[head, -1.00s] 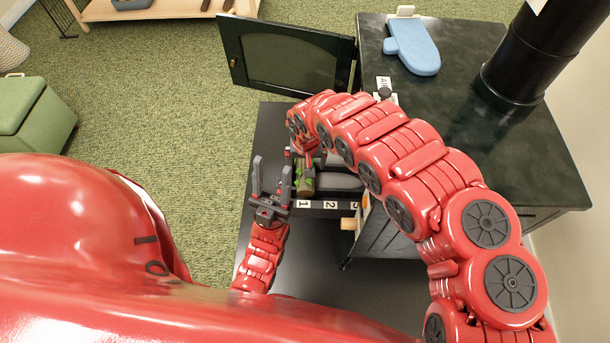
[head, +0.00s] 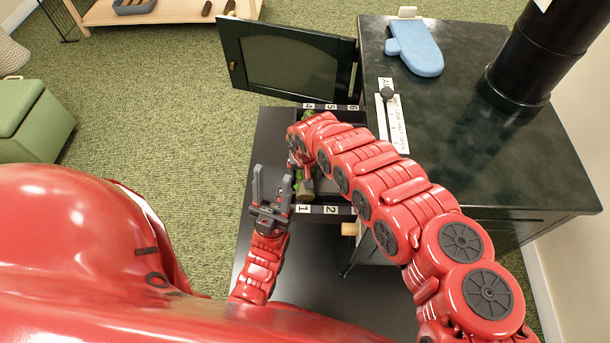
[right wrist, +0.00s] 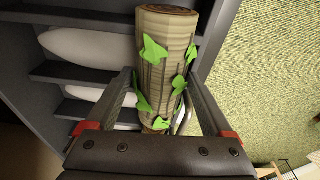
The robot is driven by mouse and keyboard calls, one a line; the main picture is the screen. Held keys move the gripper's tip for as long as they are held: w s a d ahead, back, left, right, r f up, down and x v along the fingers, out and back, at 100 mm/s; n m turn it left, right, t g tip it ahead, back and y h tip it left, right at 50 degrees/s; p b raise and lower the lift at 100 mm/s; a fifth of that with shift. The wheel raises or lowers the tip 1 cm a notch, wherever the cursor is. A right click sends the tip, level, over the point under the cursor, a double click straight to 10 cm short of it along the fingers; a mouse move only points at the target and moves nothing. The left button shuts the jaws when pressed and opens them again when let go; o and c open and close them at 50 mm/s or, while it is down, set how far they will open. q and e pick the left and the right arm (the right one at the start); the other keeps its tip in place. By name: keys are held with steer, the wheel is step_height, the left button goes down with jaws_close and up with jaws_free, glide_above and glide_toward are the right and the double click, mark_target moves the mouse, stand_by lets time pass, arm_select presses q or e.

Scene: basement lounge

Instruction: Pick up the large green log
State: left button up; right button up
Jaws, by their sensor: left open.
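The large green log (head: 304,190), brown bark with bright green leaves, lies lengthwise in the left slot of a dark numbered rack (head: 345,216), along labels 1 and 4. My right arm hides its middle in the head view. In the right wrist view the log (right wrist: 165,60) lies between the two fingers of my right gripper (right wrist: 161,75). The fingertips are close to its sides; whether they press on it I cannot tell. My left gripper (head: 272,186) is open and empty, pointing up just left of the rack's near end.
Pale rounded objects (right wrist: 85,45) lie in neighbouring slots. The black stove (head: 480,150) stands at right, with its door (head: 285,60) open behind the rack. A blue mitt (head: 418,50) lies on the stove top beside the stovepipe (head: 520,65).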

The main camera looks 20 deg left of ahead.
jaws_close()
